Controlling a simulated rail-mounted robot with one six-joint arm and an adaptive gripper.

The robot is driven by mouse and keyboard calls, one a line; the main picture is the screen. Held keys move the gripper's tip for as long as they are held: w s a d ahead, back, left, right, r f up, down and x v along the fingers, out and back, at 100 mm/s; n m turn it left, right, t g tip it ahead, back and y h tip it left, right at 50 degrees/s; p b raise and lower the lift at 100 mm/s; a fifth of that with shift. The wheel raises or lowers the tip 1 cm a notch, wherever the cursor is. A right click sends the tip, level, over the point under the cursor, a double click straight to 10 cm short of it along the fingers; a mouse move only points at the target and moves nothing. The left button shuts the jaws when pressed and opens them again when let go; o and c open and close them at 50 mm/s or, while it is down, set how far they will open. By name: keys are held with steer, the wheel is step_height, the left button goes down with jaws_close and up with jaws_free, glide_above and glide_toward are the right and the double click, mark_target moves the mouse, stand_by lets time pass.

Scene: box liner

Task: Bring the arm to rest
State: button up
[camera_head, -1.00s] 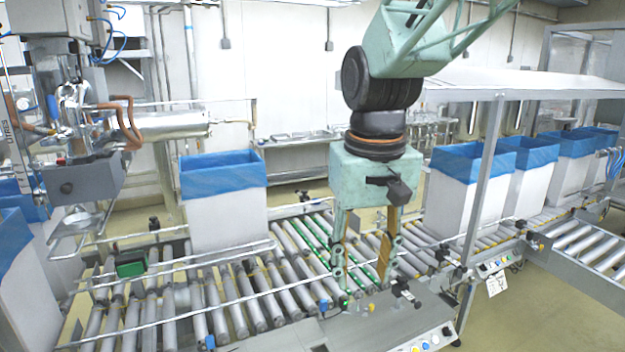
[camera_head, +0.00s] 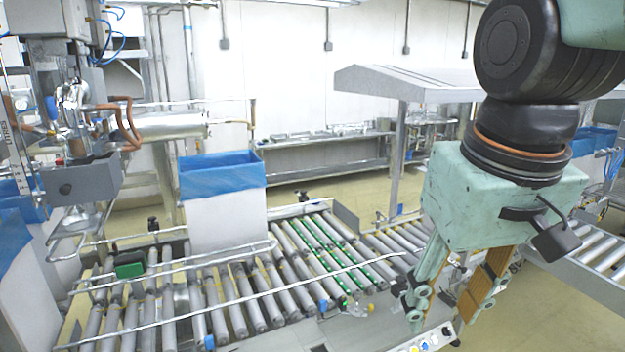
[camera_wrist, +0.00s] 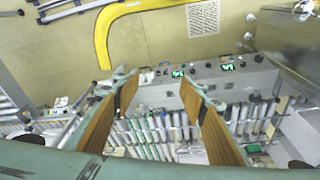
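My gripper (camera_head: 447,305) hangs pointing down at the right of the head view, over the front right edge of the roller conveyor (camera_head: 262,318). Its two orange-padded fingers are spread apart with nothing between them. In the wrist view the open fingers (camera_wrist: 165,105) frame the conveyor's rollers and a grey control panel (camera_wrist: 215,75) with green-lit displays. My wrist and forearm fill the upper right of the head view and hide part of the line behind.
A white box with a blue liner (camera_head: 222,205) stands upright on the conveyor at centre left. Filling machinery (camera_head: 85,180) stands at the left. A grey canopy on a post (camera_head: 400,85) stands behind my arm. A yellow curved band (camera_wrist: 103,40) lies on the floor.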

steer(key=s+d+m+t, duration=0.1)
steer(key=s+d, duration=0.2)
steer(key=s, duration=0.7)
steer(key=shift+s, duration=0.25)
stand_by(1.1)
